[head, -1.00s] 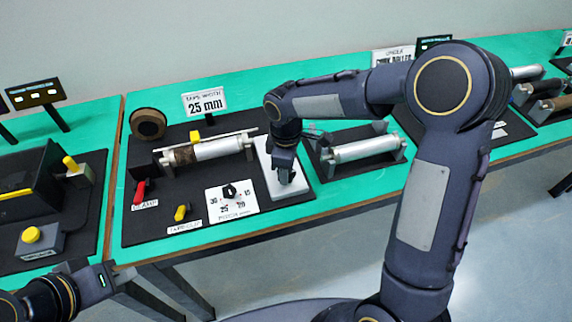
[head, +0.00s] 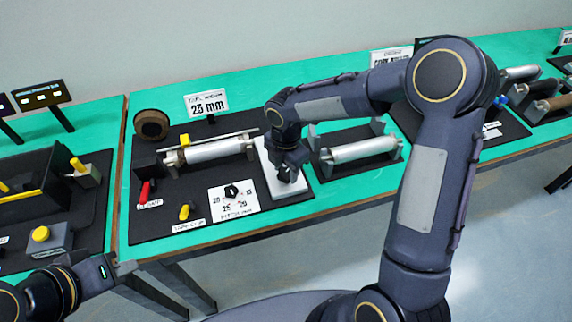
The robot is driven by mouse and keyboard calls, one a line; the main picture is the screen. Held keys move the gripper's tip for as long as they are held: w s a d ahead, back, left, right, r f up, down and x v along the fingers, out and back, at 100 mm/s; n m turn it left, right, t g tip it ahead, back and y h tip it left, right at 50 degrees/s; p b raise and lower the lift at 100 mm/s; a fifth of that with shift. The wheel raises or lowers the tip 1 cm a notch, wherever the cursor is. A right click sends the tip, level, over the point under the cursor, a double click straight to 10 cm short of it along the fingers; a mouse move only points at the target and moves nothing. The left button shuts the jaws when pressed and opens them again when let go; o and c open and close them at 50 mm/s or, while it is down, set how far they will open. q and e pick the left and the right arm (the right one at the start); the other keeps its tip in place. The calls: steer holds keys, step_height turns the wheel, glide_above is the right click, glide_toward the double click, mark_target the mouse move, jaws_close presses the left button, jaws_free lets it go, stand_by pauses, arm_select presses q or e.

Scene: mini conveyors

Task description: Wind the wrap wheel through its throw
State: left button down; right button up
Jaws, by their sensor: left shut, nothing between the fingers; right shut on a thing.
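A brown tape roll (head: 151,124) stands behind on the left. My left gripper (head: 124,268) is shut and empty, in front of the bench at the lower left, away from the station.
A red clamp lever (head: 146,191), a yellow tape-cut knob (head: 185,212) and a black pitch dial (head: 232,191) sit near the front. A "25 mm" sign (head: 206,103) stands behind. Another roller unit (head: 362,150) is close on the right. My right forearm covers part of the bench.

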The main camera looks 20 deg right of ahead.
mark_target(286, 172)
steer(key=n+p, duration=0.2)
steer(key=n, duration=0.2)
steer(key=shift+r+n, duration=0.1)
steer(key=shift+n, duration=0.2)
steer(key=n+p, duration=0.1)
steer(key=n, duration=0.3)
steer(key=shift+p, duration=0.3)
steer(key=shift+n, duration=0.3)
steer(key=o, duration=1)
step_height(286, 172, up, 8)
steer(key=shift+f, duration=0.2)
